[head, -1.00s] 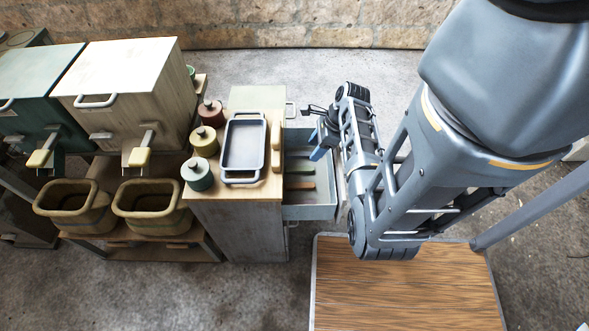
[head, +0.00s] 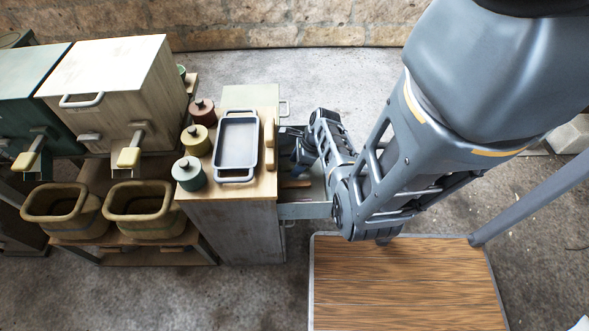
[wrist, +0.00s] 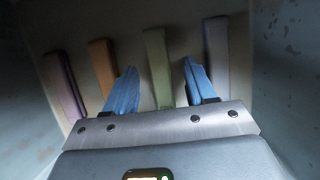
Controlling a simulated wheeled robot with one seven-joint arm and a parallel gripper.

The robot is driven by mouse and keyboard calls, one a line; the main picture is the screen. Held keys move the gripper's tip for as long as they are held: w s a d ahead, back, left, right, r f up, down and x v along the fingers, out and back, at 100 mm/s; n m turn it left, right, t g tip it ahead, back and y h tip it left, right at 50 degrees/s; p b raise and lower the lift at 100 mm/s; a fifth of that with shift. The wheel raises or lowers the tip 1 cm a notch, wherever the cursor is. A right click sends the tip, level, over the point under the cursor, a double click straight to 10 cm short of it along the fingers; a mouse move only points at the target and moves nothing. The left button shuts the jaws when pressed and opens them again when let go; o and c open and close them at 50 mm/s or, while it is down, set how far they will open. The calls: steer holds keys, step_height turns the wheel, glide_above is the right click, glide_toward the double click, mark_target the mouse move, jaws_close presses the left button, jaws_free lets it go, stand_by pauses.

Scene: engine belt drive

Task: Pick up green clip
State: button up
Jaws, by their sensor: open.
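The green clip (wrist: 158,68) is a pale green bar lying in the open drawer, seen in the wrist view at centre, upright in the picture. My gripper (wrist: 163,88) is open, its two blue fingers on either side of the green clip's line, apart from it in the picture. Whether the fingertips are level with the clip cannot be told. In the head view my gripper (head: 299,157) is inside the drawer (head: 305,209), mostly hidden by my arm, and the green clip cannot be made out there.
Other bars lie beside the green clip: an orange one (wrist: 103,68) and a purple one (wrist: 63,85) to the left, a grey one (wrist: 217,55) to the right. Drawer walls (wrist: 285,70) stand close on both sides. A tray (head: 237,142) and canisters (head: 189,172) sit on the cabinet top.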

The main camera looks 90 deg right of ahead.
steer(key=shift+f, duration=0.15)
steer(key=shift+c, duration=0.2)
jaws_close()
stand_by(0.5)
